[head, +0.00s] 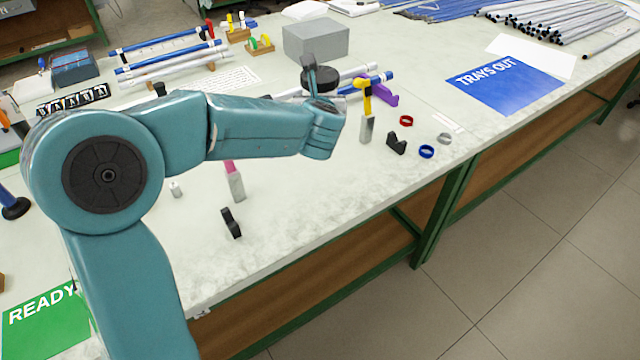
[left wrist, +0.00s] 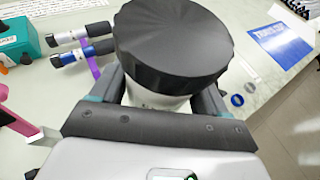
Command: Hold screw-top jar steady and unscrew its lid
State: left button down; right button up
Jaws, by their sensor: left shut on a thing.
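The screw-top jar's wide black ribbed lid (left wrist: 172,42) fills the upper middle of the left wrist view. Under it shows a little of the pale jar body (left wrist: 150,99). My left gripper (left wrist: 160,97) is shut on the jar body, with one dark finger on each side below the lid. The lid sits on the jar; whether its thread is loose cannot be told. In the head view the dark round lid (head: 322,82) shows just beyond the end of my left arm, and the jar body is mostly hidden. My right gripper is not in view.
A grey box (head: 316,40) stands behind the jar. A blue TRAYS OUT sheet (head: 506,84) lies farther right. The right front bench surface is clear.

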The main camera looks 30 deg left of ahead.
pick_arm(q)
jog(key=f+b, duration=0.1)
jog(key=f, duration=0.4)
jog(key=f+b, duration=0.1)
jog(key=f, duration=0.4)
jog(key=f+b, duration=0.1)
jog(key=f, duration=0.3)
jog(key=shift+a+f, duration=0.25)
jog(key=shift+f, duration=0.15)
notch_tip(320, 180, down, 5)
jog(key=shift+r, duration=0.1)
jog(key=shift+s+r, duration=0.1)
jog(key=shift+b, duration=0.3)
jog(key=shift+f, duration=0.2)
grip_release()
jog(key=shift+r, duration=0.25)
jog(key=shift+s+d, duration=0.25)
jog(key=v, duration=1.1)
jog(key=shift+r+b, duration=0.2)
jog(key=shift+b, duration=0.15)
